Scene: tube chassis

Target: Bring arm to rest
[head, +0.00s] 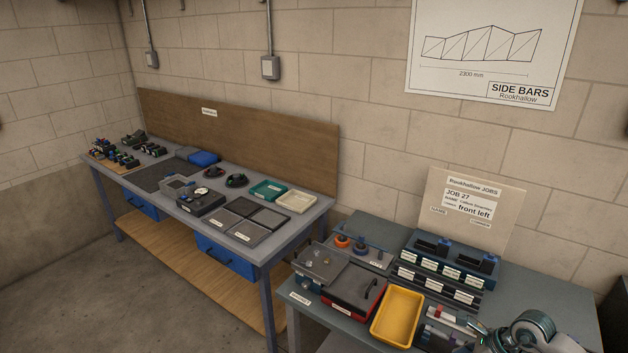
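A grey and teal metal part of my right arm (532,330) shows at the bottom right of the head view, over the right end of the near bench. Its lower part is cut off by the frame edge, and I cannot make out the fingertips or anything held between them. My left arm and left gripper are not in view.
The near bench (545,290) holds a yellow tray (397,318), a red-edged box (352,290), a dark labelled rack (440,280) and a job board (470,212). The far workbench (300,212) carries trays and small parts. Open floor (120,300) lies at left.

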